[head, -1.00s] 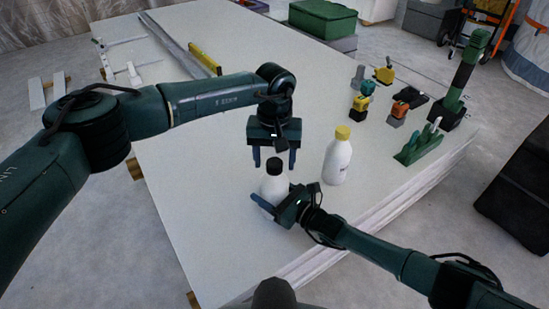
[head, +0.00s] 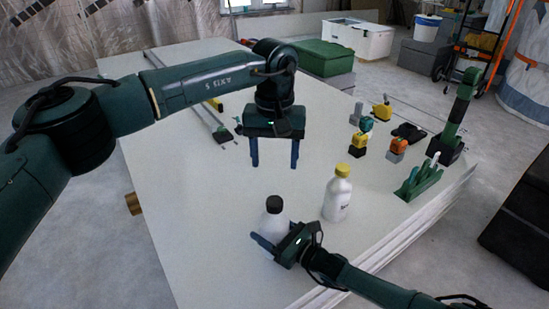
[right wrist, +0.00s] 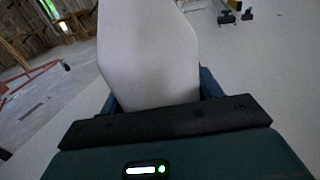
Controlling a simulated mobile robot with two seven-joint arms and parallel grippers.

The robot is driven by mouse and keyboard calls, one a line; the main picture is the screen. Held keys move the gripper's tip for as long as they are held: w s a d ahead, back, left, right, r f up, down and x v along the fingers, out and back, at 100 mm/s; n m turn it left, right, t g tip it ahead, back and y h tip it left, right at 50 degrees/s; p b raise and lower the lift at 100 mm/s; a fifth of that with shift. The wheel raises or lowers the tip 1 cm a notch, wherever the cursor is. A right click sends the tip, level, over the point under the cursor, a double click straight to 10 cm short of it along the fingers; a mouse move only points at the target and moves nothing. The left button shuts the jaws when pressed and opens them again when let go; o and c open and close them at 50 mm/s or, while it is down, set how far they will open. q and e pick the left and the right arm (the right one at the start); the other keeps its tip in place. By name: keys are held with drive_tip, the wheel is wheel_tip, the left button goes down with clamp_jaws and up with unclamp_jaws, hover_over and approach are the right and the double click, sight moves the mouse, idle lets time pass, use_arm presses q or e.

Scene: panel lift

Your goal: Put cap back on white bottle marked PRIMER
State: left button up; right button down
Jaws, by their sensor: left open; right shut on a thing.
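A white bottle (head: 273,222) with a black cap (head: 274,204) on its top stands on the white panel, upright. My right gripper (head: 277,246) is shut on this bottle low on its body; the pale bottle fills the middle of the right wrist view (right wrist: 148,60). No marking on it can be read. My left gripper (head: 274,166) is open and empty, fingers pointing down, above the black cap and apart from it. A second white bottle (head: 337,200) with a yellow cap (head: 342,170) stands to the right; its dark print is too small to read.
The large white panel (head: 200,230) is clear around the bottles at left. Yellow, orange and teal tools (head: 397,146), a green rack (head: 418,180) and a dark green upright stand (head: 455,120) are at the right. A green case (head: 320,58) lies at the back.

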drive_tip(key=shift+c, duration=1.2)
unclamp_jaws()
drive_tip(key=p+v, duration=0.3)
drive_tip(key=v, duration=0.8)
drive_tip(key=shift+s+d+p, duration=0.25)
drive_tip(key=shift+p, duration=0.1)
drive_tip(key=shift+v, duration=0.75)
